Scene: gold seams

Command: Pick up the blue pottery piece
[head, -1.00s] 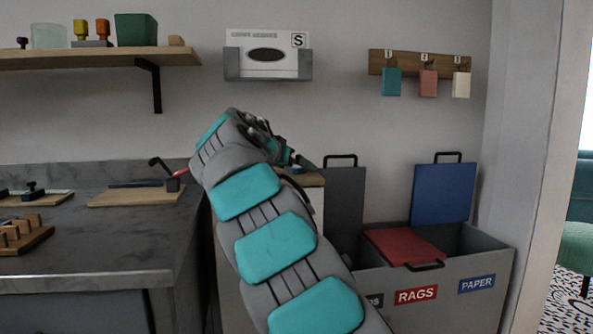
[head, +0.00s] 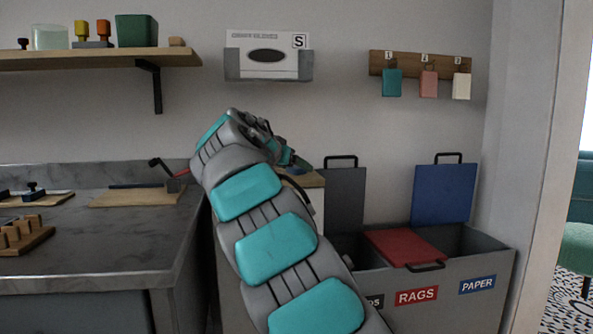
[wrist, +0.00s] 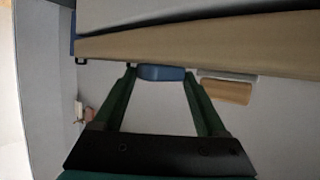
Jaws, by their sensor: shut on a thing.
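The blue pottery piece (wrist: 162,73) is a small blue block-like shape between my fingertips in the wrist view. My gripper (wrist: 160,76) has dark green fingers, and they are shut on the piece. In the head view my gripper (head: 300,163) is at the end of my arm, over the wood-topped cabinet (head: 308,180). My own wrist largely hides the fingers there, and I cannot make out the piece clearly. The tan edge (wrist: 200,38) runs just beyond the piece in the wrist view; I cannot tell whether they touch.
A grey bin unit (head: 455,285) with a red lid (head: 405,247) and a raised blue lid (head: 444,194) stands to the right. A stone-grey counter (head: 110,235) is at left. A shelf (head: 100,58) and a glove box (head: 268,55) are on the wall above.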

